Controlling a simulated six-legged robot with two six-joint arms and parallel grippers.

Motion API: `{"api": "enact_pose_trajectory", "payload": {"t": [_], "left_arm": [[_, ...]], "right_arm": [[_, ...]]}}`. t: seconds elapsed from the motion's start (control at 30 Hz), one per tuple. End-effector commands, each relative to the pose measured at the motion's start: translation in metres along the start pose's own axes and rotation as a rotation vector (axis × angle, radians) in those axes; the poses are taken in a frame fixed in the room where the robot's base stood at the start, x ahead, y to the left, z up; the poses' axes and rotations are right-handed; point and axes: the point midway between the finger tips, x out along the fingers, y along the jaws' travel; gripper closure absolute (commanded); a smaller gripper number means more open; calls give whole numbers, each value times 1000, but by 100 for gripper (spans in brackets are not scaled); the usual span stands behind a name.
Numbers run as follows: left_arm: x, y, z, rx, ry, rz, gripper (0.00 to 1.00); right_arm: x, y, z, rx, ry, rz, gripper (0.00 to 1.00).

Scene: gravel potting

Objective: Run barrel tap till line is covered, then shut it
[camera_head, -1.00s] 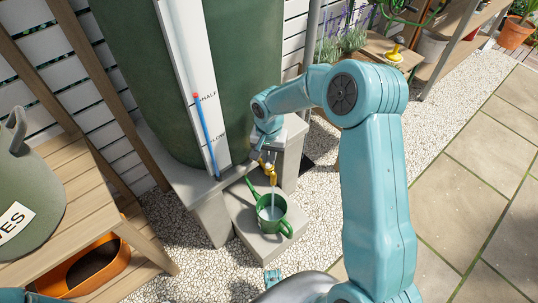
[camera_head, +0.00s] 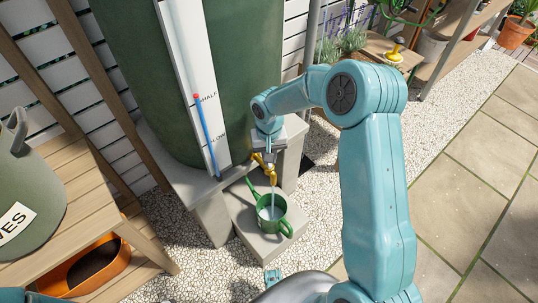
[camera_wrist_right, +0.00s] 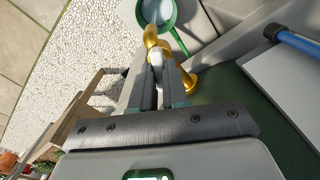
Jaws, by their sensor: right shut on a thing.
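The brass tap (camera_head: 270,174) sticks out low on the green barrel (camera_head: 120,60). My right gripper (camera_head: 264,155) is at the top of the tap, shut on its handle; in the right wrist view the fingers (camera_wrist_right: 157,70) close together beside the brass spout (camera_wrist_right: 151,38). A pale stream runs from the spout into the green watering can (camera_head: 282,221), which stands upright below. Pale water shows inside the can; I cannot make out a line in it. My left gripper is not in view.
The can stands on a low grey block (camera_head: 246,226). A white gauge board (camera_head: 190,75) on the barrel has a blue strip with a red end near HALF. A wooden bench (camera_head: 80,215) with a dark green container (camera_head: 28,185) is at left. Gravel and paving lie at right.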

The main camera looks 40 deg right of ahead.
Motion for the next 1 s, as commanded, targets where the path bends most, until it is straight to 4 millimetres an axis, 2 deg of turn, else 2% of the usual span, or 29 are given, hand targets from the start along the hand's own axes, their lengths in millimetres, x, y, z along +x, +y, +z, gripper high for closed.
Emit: {"api": "enact_pose_trajectory", "payload": {"t": [0.17,0.2,0.27,0.53,0.67,0.77,1.0], "left_arm": [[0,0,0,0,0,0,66],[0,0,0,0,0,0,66],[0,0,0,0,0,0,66],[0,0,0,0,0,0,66],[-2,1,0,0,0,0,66],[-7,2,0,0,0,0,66],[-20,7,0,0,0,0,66]], "right_arm": [[0,0,1,1,-2,0,100],[0,0,1,1,-2,0,80],[0,0,0,1,-2,0,61],[0,0,0,1,0,0,61],[-10,0,0,2,2,-1,61],[-28,0,-1,2,4,-1,61],[-94,0,-1,1,5,-2,61]]}}
